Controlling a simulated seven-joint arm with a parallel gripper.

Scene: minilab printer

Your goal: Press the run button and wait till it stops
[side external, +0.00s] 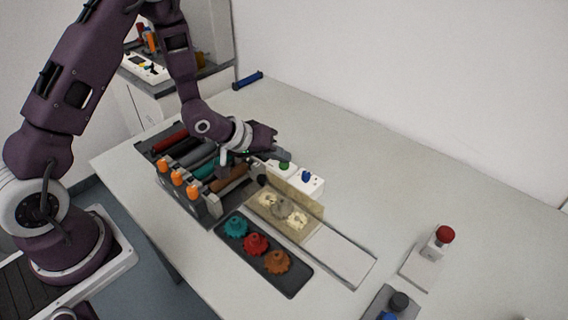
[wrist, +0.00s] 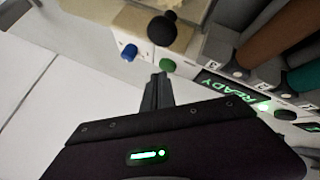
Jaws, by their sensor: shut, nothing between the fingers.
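A white control box (side external: 312,185) carries a green button (side external: 284,165) and a blue knob (side external: 306,176). In the wrist view the green button (wrist: 167,65) and blue knob (wrist: 129,52) lie just beyond my fingertips. No label marks either as the run button. My gripper (side external: 285,156) is shut and empty, close to the green button; I cannot tell whether it touches. It also shows in the wrist view (wrist: 161,77). The printer (side external: 190,165) has coloured rollers and orange knobs. Its display (wrist: 224,85) reads READY, and a green light (wrist: 263,106) glows beside it.
A tray with teal, red and orange gear-like pieces (side external: 255,244) lies in front. A beige holder (side external: 297,198) and a black knob (wrist: 163,28) are close to the control box. A red button on a stand (side external: 445,235) is at right. The back table is mostly clear.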

